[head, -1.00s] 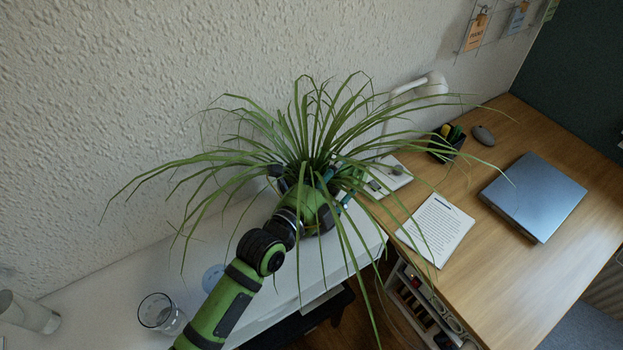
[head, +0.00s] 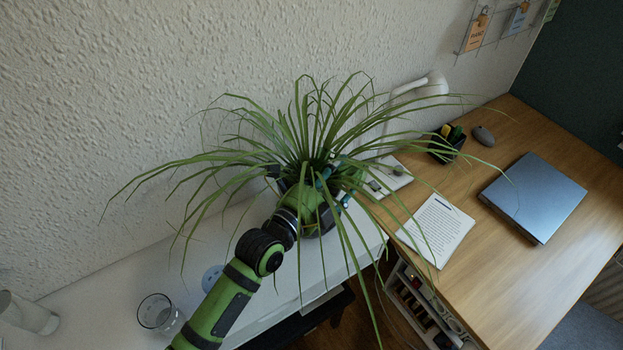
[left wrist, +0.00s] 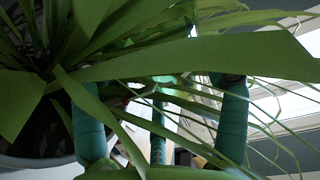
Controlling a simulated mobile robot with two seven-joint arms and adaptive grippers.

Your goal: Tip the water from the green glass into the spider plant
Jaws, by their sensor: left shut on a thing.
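The spider plant (head: 318,150) stands on the white surface against the wall, its long leaves spreading in all directions. My left gripper (head: 335,190) is in among its leaves at the right side of the plant's middle. It is shut on the green glass (head: 352,174), which is mostly hidden behind leaves and fingers. Leaves cross in front, and the dark pot (left wrist: 35,125) is at the left. I cannot tell the glass's exact tilt or see water.
A clear glass (head: 157,312) and a pale cylinder (head: 28,313) stand on the white surface (head: 110,290) at the left. The wooden desk (head: 480,250) at the right holds a closed laptop (head: 533,196), a printed sheet (head: 436,230), a pen holder (head: 447,143) and a lamp (head: 430,85).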

